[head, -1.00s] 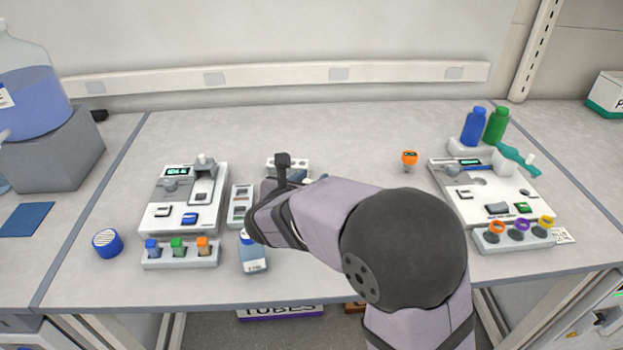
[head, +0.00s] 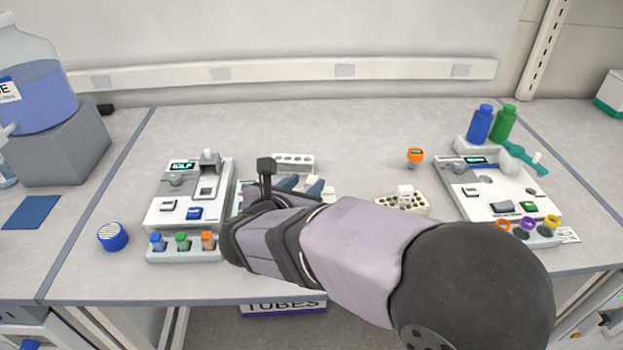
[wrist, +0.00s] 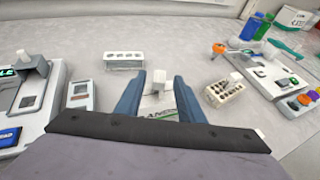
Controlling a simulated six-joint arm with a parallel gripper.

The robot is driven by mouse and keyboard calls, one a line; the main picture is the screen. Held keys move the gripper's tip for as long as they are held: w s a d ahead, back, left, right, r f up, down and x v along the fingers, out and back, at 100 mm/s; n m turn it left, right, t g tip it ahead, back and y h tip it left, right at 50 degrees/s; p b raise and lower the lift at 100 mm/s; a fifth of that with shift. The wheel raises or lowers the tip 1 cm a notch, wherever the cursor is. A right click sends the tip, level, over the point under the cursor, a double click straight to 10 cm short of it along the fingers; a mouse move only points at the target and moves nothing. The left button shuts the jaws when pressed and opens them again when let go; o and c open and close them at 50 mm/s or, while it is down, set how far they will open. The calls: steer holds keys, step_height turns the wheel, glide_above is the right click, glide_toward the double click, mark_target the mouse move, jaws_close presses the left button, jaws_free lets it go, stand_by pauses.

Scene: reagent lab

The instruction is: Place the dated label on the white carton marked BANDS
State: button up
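My gripper (wrist: 160,90) points forward and down over the middle of the bench, with its two blue-grey fingers apart. Its fingertips also show in the head view (head: 301,186), just in front of a white rack. Between the fingers in the wrist view is a white item with partly hidden dark lettering (wrist: 158,115), which seems to end in "AMPS". A small white block (wrist: 155,80) stands at its far side. I cannot tell whether the fingers touch either. I can read BANDS on nothing in view. A small printed white paper (head: 568,235) lies by the right instrument; I cannot read a date on it.
The white rack (wrist: 125,60) lies ahead, and a cream rack (head: 402,202) is to the right. Instruments stand left (head: 190,190) and right (head: 495,190). A white-and-green carton (head: 612,93) is at the far right. A TUBES box (head: 283,306) is below the bench.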

steer(key=shift+v, duration=1.75)
